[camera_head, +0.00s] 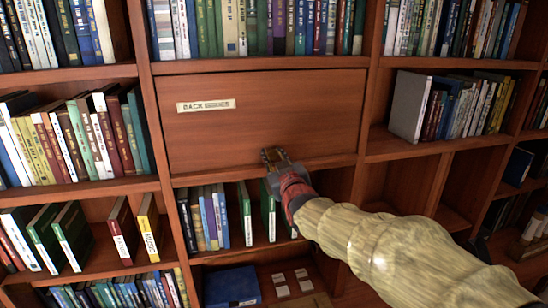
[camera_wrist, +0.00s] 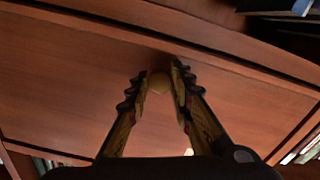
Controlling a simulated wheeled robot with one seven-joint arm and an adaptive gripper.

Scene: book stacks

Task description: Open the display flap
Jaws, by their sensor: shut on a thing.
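The display flap (camera_head: 265,115) is a reddish-brown wooden panel in the middle of the bookcase, with a pale label (camera_head: 206,105) at its upper left. It looks closed, flush with the frame around it. My gripper (camera_head: 272,153) is at the flap's lower edge, right of its middle. In the wrist view my gripper (camera_wrist: 158,76) has its two fingers around a small round tan knob (camera_wrist: 158,82) on the flap (camera_wrist: 60,80). The fingers are shut on the knob. In the head view the fingers hide the knob.
Shelves of books surround the flap above, below and on both sides. A pale grey book (camera_head: 409,106) stands on the right shelf. A blue box (camera_head: 232,286) sits on a low shelf below. The compartment right of my gripper is largely empty.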

